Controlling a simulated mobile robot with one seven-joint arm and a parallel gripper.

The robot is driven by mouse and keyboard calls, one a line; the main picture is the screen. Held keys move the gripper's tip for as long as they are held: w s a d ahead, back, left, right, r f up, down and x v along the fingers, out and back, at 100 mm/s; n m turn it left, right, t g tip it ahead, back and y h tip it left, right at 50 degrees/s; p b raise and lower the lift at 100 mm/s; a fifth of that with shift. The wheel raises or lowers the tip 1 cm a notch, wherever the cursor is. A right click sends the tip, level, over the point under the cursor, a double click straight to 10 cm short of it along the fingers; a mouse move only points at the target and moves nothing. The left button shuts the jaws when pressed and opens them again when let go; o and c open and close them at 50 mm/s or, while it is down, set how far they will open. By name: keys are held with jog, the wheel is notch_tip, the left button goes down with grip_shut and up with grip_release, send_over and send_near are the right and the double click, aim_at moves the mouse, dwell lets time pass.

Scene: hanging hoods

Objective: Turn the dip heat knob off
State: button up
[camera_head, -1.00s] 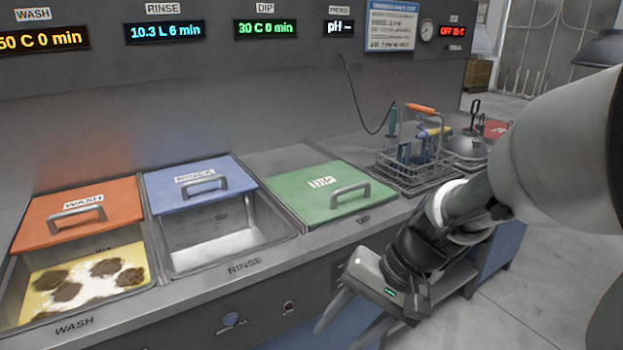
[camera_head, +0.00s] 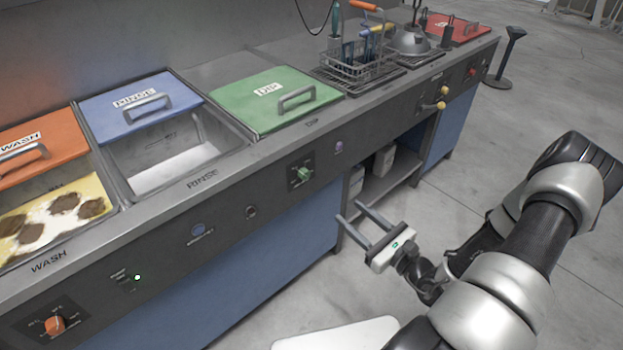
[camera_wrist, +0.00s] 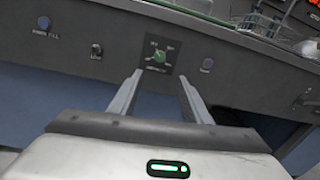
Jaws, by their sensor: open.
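The dip heat knob is the green knob (camera_head: 304,174) on a dark square plate on the bench's front panel, below the green-lidded DIP basin (camera_head: 252,127). In the wrist view the green knob (camera_wrist: 159,57) shows ahead, between and beyond my fingertips. Its pointer direction is too small to read. My gripper (camera_head: 350,211) is open and empty, in front of the bench, lower right of the knob and apart from it. In the wrist view my gripper's fingers (camera_wrist: 158,78) are spread wide with nothing between them.
A purple button (camera_head: 339,147) is right of the knob; a small switch (camera_head: 251,212) and blue button (camera_head: 198,230) are left. An orange knob (camera_head: 54,324) is far left, yellow knobs (camera_head: 441,104) right. A wire basket (camera_head: 357,68) stands on the counter. Floor in front is clear.

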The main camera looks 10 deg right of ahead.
aim_at(307, 176)
jog(key=b+x, duration=0.3)
jog(key=x, duration=1.4)
jog(key=shift+w, duration=0.15)
jog(key=c, duration=1)
jog(key=shift+c, duration=0.2)
